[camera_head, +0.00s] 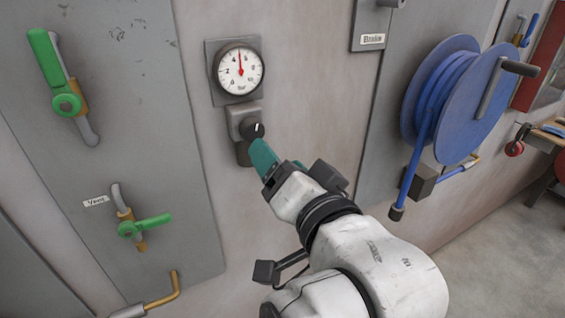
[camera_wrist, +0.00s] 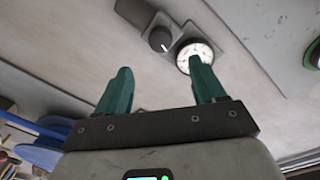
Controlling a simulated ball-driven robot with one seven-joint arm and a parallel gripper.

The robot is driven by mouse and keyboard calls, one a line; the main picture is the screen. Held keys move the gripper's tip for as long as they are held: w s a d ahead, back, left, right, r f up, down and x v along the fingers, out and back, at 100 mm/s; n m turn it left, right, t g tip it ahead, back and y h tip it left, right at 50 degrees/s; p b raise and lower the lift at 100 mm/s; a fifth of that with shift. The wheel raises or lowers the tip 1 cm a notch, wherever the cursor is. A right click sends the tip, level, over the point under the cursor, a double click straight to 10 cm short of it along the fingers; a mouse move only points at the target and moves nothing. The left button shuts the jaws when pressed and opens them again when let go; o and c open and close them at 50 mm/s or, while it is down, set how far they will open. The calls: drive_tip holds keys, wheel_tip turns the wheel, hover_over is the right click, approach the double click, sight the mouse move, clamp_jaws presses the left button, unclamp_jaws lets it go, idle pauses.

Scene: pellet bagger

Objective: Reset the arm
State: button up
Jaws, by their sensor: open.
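My gripper (camera_head: 262,156) is at the end of my white arm, in front of the wall panel in the head view. Its green fingers reach up toward a black knob (camera_head: 254,129) below a round gauge. In the wrist view my gripper (camera_wrist: 160,88) has its two green fingers spread apart with nothing between them. The knob (camera_wrist: 160,39) shows beyond the fingers there, apart from them. The gauge (camera_wrist: 194,52) is partly covered by the right finger.
The round gauge (camera_head: 240,71) has a red needle pointing up. Green-handled valves (camera_head: 67,104) and (camera_head: 130,228) sit on the left panel, the lower labelled Vent. A blue hose reel (camera_head: 450,95) projects at right. A Brake label (camera_head: 373,39) is above. Floor at lower right is clear.

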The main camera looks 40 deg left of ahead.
idle(0.3)
drive_tip(key=w+d+f+m+h, duration=0.15)
drive_tip(key=d+f+h, duration=0.35)
drive_tip(key=d+f, duration=0.95)
drive_tip(key=w+d+f+m+h, duration=0.15)
drive_tip(key=d+f+h, duration=0.35)
drive_tip(key=d+f, duration=0.9)
drive_tip(key=s+d+f+m+g+h+b, duration=0.1)
drive_tip(key=s+d+f+h, duration=0.2)
drive_tip(key=d, duration=0.4)
drive_tip(key=s+d+f+g+h, duration=0.1)
drive_tip(key=s+d+f, duration=0.3)
drive_tip(key=d+f, duration=0.15)
drive_tip(key=s+d+f+g+h, duration=0.1)
drive_tip(key=s+d+f+g, duration=0.1)
drive_tip(key=s+d, duration=0.3)
drive_tip(key=s+d+f+m+g+h, duration=0.1)
drive_tip(key=s+d+f, duration=0.3)
drive_tip(key=s, duration=0.7)
drive_tip(key=shift+d+f+g+b, duration=0.2)
drive_tip(key=shift+d+g+b, duration=0.15)
drive_tip(key=shift+d+g, duration=0.6)
